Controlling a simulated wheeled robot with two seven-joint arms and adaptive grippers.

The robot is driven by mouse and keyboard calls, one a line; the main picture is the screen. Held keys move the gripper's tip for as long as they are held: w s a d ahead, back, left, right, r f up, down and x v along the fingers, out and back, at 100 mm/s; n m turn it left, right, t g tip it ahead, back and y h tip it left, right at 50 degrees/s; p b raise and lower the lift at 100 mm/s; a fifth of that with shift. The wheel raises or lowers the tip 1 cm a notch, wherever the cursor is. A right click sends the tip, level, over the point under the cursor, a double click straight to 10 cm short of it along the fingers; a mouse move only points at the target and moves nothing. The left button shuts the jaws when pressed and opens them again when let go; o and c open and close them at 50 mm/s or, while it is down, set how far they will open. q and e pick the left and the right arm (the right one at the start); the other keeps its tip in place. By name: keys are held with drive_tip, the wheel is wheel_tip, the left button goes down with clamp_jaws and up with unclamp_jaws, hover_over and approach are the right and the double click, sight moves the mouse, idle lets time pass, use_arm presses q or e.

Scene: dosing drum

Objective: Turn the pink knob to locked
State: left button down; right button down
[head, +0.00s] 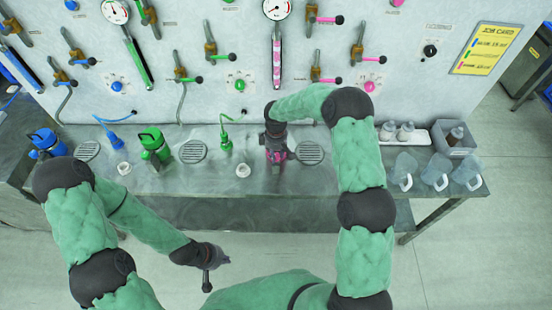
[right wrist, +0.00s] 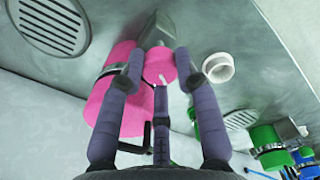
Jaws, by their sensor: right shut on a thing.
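The pink knob (right wrist: 160,66) is a short round cap with a white mark on its face, in the right wrist view. It sits beside a larger pink cylinder (right wrist: 112,92) with a metal band. My right gripper (right wrist: 162,60) has its fingers on either side of the knob and is shut on it. In the head view my right gripper (head: 273,132) is over the pink unit (head: 277,155) on the bench and mostly hides it; the knob cannot be made out there. My left gripper (head: 214,262) hangs in front of the bench, away from everything; its fingers are unclear.
The steel bench (head: 340,178) carries a green unit (head: 154,146), a blue unit (head: 46,143), drain grates and white cups. A white cup (right wrist: 218,67) stands close right of the knob in the wrist view. Clear jugs (head: 437,172) stand at the right. A valve panel (head: 225,20) rises behind.

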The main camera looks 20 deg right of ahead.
sight(276, 155)
drive_tip(key=m+b, duration=0.2)
drive_tip(key=shift+f+m, duration=0.15)
drive_tip(key=shift+m, duration=0.25)
drive_tip(key=m+b, duration=0.2)
drive_tip(key=m, duration=0.1)
drive_tip(key=shift+m+b, duration=0.3)
drive_tip(key=shift+b, duration=0.1)
drive_tip(key=m+b, duration=0.2)
drive_tip(key=m, duration=0.1)
drive_tip(key=shift+m, duration=1)
drive_tip(key=shift+r+b, duration=0.2)
drive_tip(key=shift+b, duration=0.1)
drive_tip(key=c, duration=0.9)
unclamp_jaws()
drive_tip(key=shift+r, duration=0.1)
wheel_tip(276, 155, up, 12)
drive_tip(key=shift+f, duration=0.2)
